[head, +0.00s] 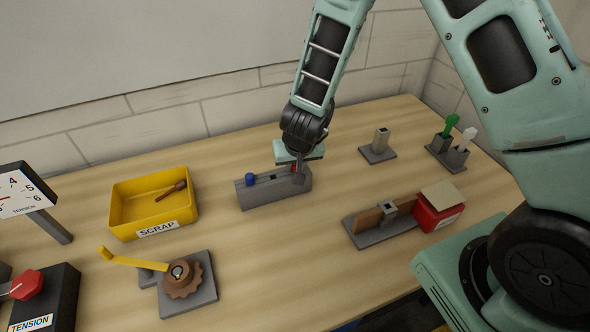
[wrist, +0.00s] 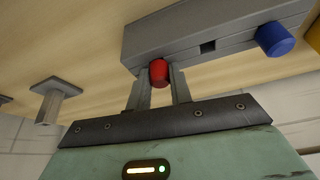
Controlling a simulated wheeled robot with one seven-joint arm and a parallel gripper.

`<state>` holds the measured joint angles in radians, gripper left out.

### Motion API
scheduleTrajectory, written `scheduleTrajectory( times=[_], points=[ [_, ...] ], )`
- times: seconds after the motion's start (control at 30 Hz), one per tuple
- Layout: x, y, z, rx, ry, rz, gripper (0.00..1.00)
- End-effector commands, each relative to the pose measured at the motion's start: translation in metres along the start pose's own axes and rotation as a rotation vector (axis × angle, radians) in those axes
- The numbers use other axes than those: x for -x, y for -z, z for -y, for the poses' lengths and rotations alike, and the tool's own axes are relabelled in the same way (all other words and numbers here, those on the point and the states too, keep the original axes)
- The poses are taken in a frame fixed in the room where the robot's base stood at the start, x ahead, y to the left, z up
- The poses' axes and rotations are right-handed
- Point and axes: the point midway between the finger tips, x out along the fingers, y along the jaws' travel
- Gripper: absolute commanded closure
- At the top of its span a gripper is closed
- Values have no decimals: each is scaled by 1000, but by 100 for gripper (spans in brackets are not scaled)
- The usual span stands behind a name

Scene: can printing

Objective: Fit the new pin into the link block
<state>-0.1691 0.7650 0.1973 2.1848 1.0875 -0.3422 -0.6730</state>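A long grey block (head: 262,190) lies on the table in the middle of the head view. A blue round-headed pin (head: 249,179) stands at its left end. A dark square hole (wrist: 208,48) shows in its face in the wrist view. A red pin (wrist: 158,72) sits at the block's other end. My gripper (wrist: 160,72) is at that end, its two fingers on both sides of the red pin and apparently touching it. The pin's lower part is hidden. A small grey block (head: 381,139) with a square hole on top stands on a plate to the right; no label names the link block.
The yellow SCRAP bin (head: 122,225) at left holds a brown-headed piece (head: 171,191). A cranked gear fixture (head: 187,278) stands in front. A red box fixture (head: 432,213) and a stand with green and white pegs (head: 456,158) are at right. Bare table lies between.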

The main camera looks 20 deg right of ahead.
Motion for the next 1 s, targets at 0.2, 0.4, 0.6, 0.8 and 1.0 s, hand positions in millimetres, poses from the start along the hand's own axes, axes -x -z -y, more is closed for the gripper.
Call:
scheduleTrajectory(
  times=[0.2, 0.4, 0.6, 0.8, 1.0],
  points=[
    [0, 0, 0, 0, 0, 0, 100],
    [6, 3, 0, 1, 0, -1, 100],
    [42, 18, 1, 2, 1, -4, 100],
    [79, 33, 1, 2, 1, -3, 100],
    [94, 39, 0, 1, 0, 0, 100]
  ],
)
